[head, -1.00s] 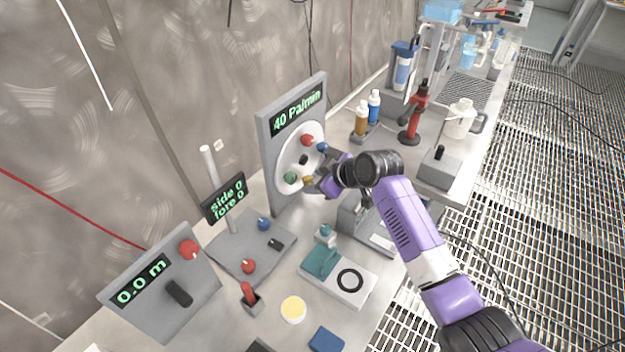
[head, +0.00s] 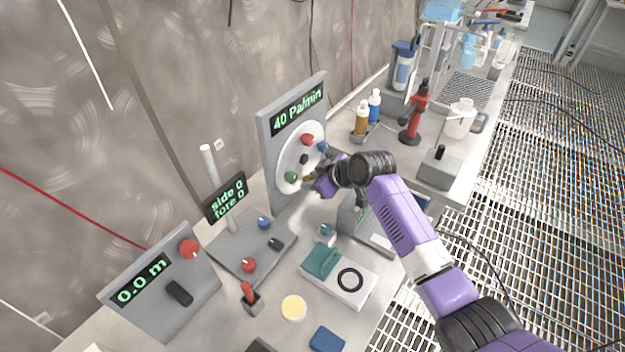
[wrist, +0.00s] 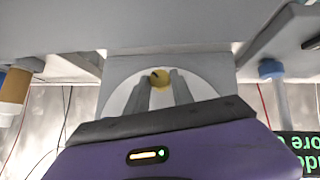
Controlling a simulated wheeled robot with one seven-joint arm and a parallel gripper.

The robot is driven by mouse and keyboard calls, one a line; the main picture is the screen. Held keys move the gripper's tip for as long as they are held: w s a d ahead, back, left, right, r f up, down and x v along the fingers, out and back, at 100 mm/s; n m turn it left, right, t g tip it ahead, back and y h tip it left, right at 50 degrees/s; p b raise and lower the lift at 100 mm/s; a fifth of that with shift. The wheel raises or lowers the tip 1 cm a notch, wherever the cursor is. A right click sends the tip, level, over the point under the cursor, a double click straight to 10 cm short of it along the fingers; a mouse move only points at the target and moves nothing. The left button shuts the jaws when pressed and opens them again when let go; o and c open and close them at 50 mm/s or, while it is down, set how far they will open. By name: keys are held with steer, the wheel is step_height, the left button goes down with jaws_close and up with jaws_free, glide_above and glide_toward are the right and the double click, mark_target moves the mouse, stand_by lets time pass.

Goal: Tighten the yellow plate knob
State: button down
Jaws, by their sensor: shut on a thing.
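The yellow knob (wrist: 160,78) sits on the round white plate (wrist: 118,100) of the upright grey panel. In the wrist view it shows at the tips of my gripper's two fingers, which are shut on it. In the head view my gripper (head: 314,181) is at the lower right of the plate (head: 290,160) and hides most of the yellow knob. The plate also carries a red knob (head: 307,140), a blue knob (head: 322,146), a green knob (head: 291,177) and a black centre knob (head: 304,159). The panel display (head: 299,109) reads 40 Pa/min.
Left of the panel stand a side/fore display (head: 225,198), a grey board with small knobs (head: 240,262) and a 0.0 m console (head: 150,310). A grey box (head: 365,225) stands below my wrist. Bottles (head: 362,117) and a red device (head: 413,115) stand behind.

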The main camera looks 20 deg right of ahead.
steer(key=shift+w+d+f+m+g+y+b, duration=0.15)
steer(key=shift+m+g+y+b, duration=0.65)
steer(key=shift+b, duration=0.45)
steer(key=m+g+y+b, duration=0.1)
steer(key=y+b, duration=0.1)
steer(key=b, duration=0.1)
steer(key=shift+w+d+f+b, duration=0.1)
steer(key=shift+d+f+b, duration=0.05)
steer(key=shift+b, duration=0.25)
steer(key=m+g+y+b, duration=0.1)
steer(key=y+b, duration=0.1)
steer(key=b, duration=0.2)
steer(key=shift+d, duration=0.15)
steer(key=shift+r, duration=0.2)
steer(key=c, duration=1.1)
jaws_free()
steer(key=shift+r, duration=0.1)
